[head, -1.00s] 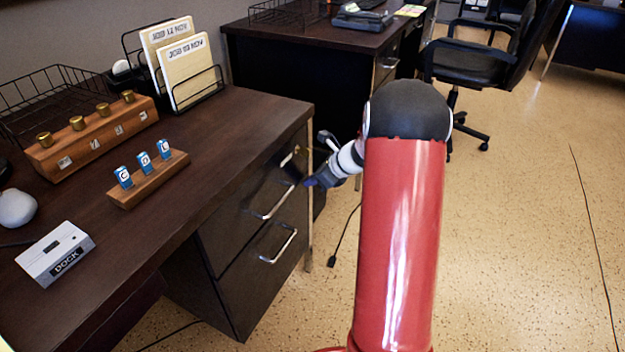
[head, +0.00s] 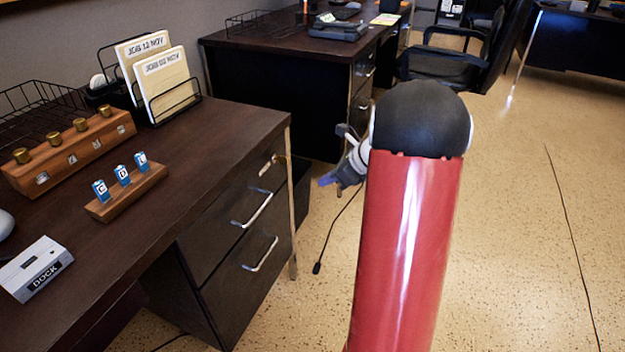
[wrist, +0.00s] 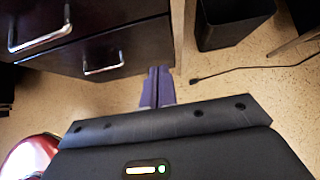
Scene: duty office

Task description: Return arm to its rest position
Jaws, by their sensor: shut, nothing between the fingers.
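My gripper (head: 338,178) shows in the head view just left of my raised red arm, to the right of the desk's drawers and apart from them. Its fingers (wrist: 157,87) in the wrist view are together, with nothing between them, over the floor beside the drawer fronts. Part of my gripper and wrist is hidden behind my arm in the head view.
A dark desk (head: 225,125) with shut drawers stands at left. It bears a white dock (head: 35,268), a wooden block with tagged blue pieces (head: 127,192) and a file rack (head: 175,108). A bin (wrist: 232,22) and cable (head: 338,228) are near. Floor at right is open.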

